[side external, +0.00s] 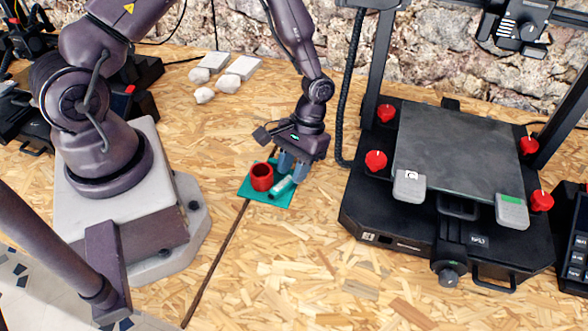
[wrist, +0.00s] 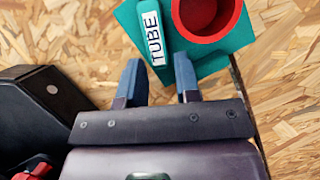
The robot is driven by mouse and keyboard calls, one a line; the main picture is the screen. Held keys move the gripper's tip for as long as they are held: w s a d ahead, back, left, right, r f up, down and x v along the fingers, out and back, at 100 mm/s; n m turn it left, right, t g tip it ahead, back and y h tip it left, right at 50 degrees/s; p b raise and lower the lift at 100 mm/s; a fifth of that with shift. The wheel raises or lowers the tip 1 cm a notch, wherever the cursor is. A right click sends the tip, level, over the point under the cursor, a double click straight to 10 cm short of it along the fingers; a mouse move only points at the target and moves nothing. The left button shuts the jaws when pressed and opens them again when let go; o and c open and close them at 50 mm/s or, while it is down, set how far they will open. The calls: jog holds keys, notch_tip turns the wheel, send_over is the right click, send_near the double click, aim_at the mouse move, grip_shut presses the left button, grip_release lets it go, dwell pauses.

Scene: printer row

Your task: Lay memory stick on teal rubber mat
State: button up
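The teal rubber mat (side external: 248,193) lies on the chipboard table, and part of it shows in the wrist view (wrist: 237,42). A red cup (side external: 261,177) stands on it. A teal tube (side external: 282,187) with a white label reading "TUBE" (wrist: 153,36) lies on the mat beside the cup. My gripper (side external: 291,170) is low over the mat's right side. Its blue fingers (wrist: 160,77) are apart, with the tube's near end just ahead of and between their tips; contact is unclear. I cannot identify a memory stick for certain in either view.
A black printer (side external: 455,235) with red knobs stands at right, with a grey tab (side external: 409,186) and a green-topped grey piece (side external: 512,212) at its bed's front. Pale blocks (side external: 214,60) lie at the back. A dark thin strip (side external: 214,265) runs in front of the mat.

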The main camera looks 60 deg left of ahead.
jog(key=d+v, duration=0.1)
jog(key=v, duration=0.6)
jog(key=shift+a, duration=0.4)
jog(key=s+r+m+t, duration=0.1)
jog(key=s+r+t, duration=0.2)
jog(key=r, duration=0.5)
jog(key=s+a+r+m+t+y, duration=0.1)
jog(key=s+r+t, duration=0.2)
jog(key=r, duration=0.6)
jog(key=s+r+m+t, duration=0.2)
jog(key=s+r, duration=0.4)
jog(key=r, duration=0.3)
jog(key=shift+s+a+t+y, duration=0.15)
jog(key=shift+s+t+y, duration=0.15)
jog(key=shift+t, duration=0.3)
jog(key=shift+r, duration=0.1)
